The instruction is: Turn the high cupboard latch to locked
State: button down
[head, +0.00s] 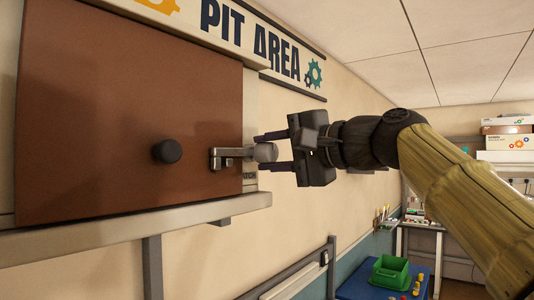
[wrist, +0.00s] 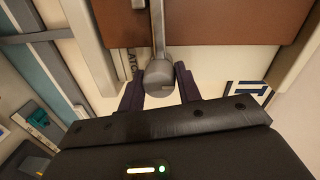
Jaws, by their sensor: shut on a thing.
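The high cupboard (head: 100,110) has a brown door with a round black knob (head: 167,151). The latch (head: 230,157) is a grey metal bar at the door's right edge, lying about level and ending in a rounded grey knob (head: 266,152). My gripper (head: 278,152) is shut on this knob, one finger above it and one below in the head view. In the wrist view the latch knob (wrist: 160,73) sits between my dark fingers (wrist: 160,85). The lettering by the latch is partly hidden.
A grey rail and bracket (head: 150,215) run under the cupboard. A PIT AREA sign (head: 250,40) is on the wall above. A blue table with a green bin (head: 390,273) stands low at the right. Shelves with boxes (head: 508,142) are farther back.

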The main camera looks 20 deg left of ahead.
jog(key=shift+f, duration=0.25)
jog(key=c, duration=1.4)
grip_release()
jog(key=o, duration=0.4)
jog(key=shift+r, duration=0.15)
jog(key=b+v, duration=0.5)
jog(key=v, duration=1.2)
jog(key=shift+d, duration=0.2)
